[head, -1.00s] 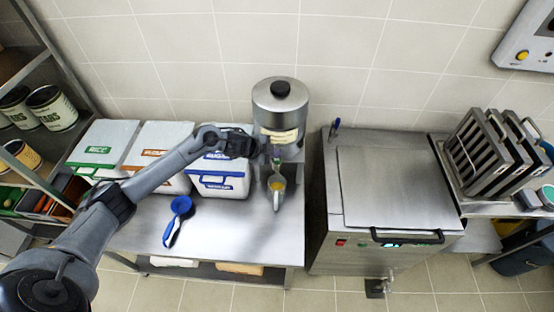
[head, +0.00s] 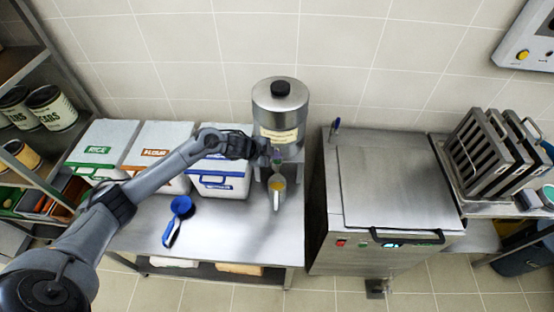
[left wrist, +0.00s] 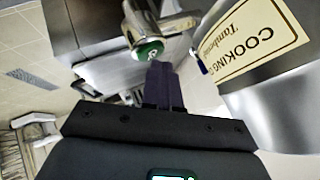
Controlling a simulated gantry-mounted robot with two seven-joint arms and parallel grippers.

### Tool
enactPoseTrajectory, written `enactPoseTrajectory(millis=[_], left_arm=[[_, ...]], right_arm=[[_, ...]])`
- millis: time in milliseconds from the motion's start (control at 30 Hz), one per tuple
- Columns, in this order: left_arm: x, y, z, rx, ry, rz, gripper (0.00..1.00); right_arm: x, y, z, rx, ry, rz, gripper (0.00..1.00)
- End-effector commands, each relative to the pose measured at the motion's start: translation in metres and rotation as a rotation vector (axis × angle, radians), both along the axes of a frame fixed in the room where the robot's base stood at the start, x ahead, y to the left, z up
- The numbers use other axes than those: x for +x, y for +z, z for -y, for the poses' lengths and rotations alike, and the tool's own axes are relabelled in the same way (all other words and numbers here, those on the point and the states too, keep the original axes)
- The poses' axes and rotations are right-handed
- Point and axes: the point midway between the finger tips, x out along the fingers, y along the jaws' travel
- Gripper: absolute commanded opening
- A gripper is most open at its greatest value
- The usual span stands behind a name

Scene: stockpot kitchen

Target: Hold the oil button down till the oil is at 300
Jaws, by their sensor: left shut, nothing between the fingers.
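The steel oil dispenser (head: 281,100) with a cooking oil label stands at the back of the steel table. Its round green button (left wrist: 148,52) shows on the front fitting in the left wrist view. My left gripper (head: 273,153) is shut and empty at the dispenser's front; its fingertips (left wrist: 160,68) are close to the button. I cannot tell whether they touch it. A clear jug (head: 277,196) with yellow oil in it stands under the spout. No oil reading is legible. My right gripper is not in view.
Lidded rice (head: 105,143) and flour (head: 160,145) bins and a blue-handled bin (head: 220,183) stand left of the dispenser. A blue scoop (head: 180,207) lies in front. A steel fryer cabinet (head: 395,190) stands to the right.

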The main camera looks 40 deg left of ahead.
Motion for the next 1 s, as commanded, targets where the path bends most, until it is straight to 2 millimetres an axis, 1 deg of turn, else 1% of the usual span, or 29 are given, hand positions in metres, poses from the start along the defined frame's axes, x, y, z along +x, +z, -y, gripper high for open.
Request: enactPoseTrajectory(millis=[667,1000], left_arm=[[-0.0003,-0.0094,0.0000,0.000,0.001,-0.002,0.00],[-0.0007,-0.0093,0.0001,0.000,-0.001,-0.002,0.00]], right_arm=[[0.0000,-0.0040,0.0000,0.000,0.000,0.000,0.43],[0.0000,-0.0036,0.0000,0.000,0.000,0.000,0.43]])
